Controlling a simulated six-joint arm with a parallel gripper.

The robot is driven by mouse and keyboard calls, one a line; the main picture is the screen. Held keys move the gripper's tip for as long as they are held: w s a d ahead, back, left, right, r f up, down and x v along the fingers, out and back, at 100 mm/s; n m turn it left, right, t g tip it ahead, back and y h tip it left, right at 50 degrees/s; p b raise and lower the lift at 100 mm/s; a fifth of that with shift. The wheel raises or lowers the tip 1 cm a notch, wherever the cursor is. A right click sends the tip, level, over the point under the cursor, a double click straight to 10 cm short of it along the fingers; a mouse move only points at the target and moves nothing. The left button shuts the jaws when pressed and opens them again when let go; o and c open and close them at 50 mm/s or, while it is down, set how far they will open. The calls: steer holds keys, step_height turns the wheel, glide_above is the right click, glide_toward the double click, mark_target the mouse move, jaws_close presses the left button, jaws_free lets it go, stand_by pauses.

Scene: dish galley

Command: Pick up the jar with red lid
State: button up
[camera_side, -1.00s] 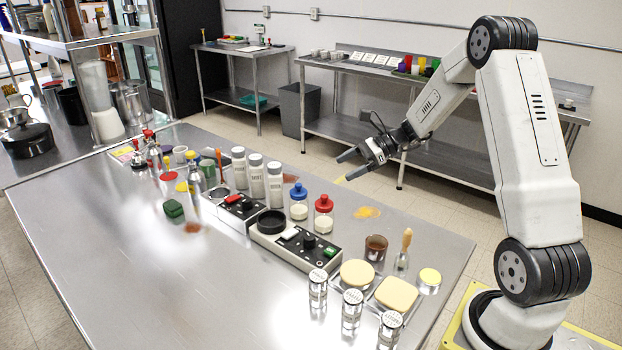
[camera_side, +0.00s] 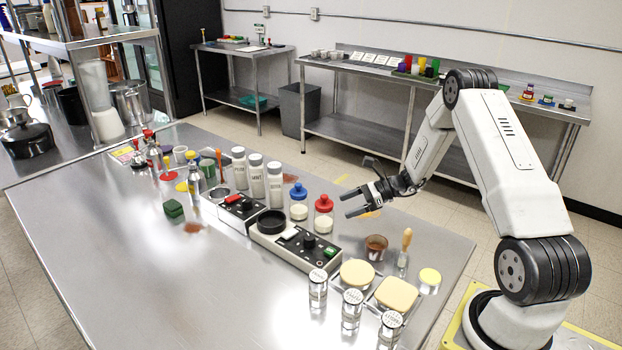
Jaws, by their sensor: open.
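The jar with red lid (camera_side: 323,212) stands upright on the steel table, with a pale lower body and a red knobbed lid. A similar jar with a blue lid (camera_side: 298,200) stands just left of it. My gripper (camera_side: 352,203) is open and empty. In the picture it is just right of the red-lidded jar, with its fingers pointing left towards it. The fingers appear apart from the jar, but their exact distance and height cannot be told from this one view.
Several white bottles (camera_side: 257,178) stand left of the jars. A control box with a black dial (camera_side: 298,247) lies in front. A brown cup (camera_side: 376,247) and a wooden-handled brush (camera_side: 405,247) stand to the right. The table's left front (camera_side: 130,270) is clear.

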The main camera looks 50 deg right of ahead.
mark_target(324, 214)
steer(key=shift+x, duration=1.3)
steer(key=shift+x, duration=2.6)
steer(key=c, duration=1.3)
